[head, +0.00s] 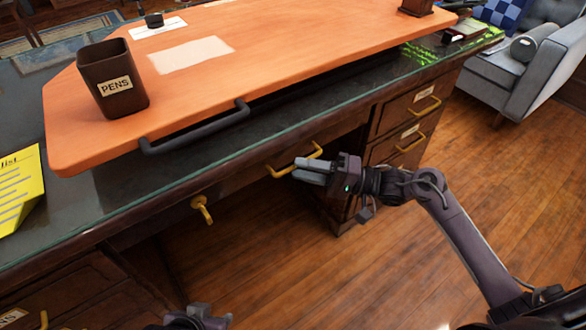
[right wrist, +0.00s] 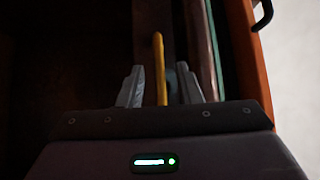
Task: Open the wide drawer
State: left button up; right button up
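The wide drawer (head: 240,183) is the dark wood front under the middle of the desk's glass top. It appears closed. It has a yellow bar handle (head: 296,160), and a yellow key-like fitting (head: 202,209) is further left. My right gripper (head: 309,169) is at the handle's right part in the head view. In the right wrist view my right gripper (right wrist: 160,88) is open, with the yellow handle (right wrist: 159,65) between its two fingers and gaps on both sides. My left gripper (head: 203,316) is partly in view at the bottom edge, its fingers unclear.
An orange board (head: 270,75) with a black handle (head: 195,128) lies on the desk, bearing a pen cup (head: 113,80). Smaller drawers with yellow handles (head: 411,143) are at the right. A grey armchair (head: 525,70) stands behind. The floor (head: 400,240) in front is clear.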

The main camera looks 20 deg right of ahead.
aim_at(293, 167)
jog(key=shift+x, duration=1.5)
grip_shut()
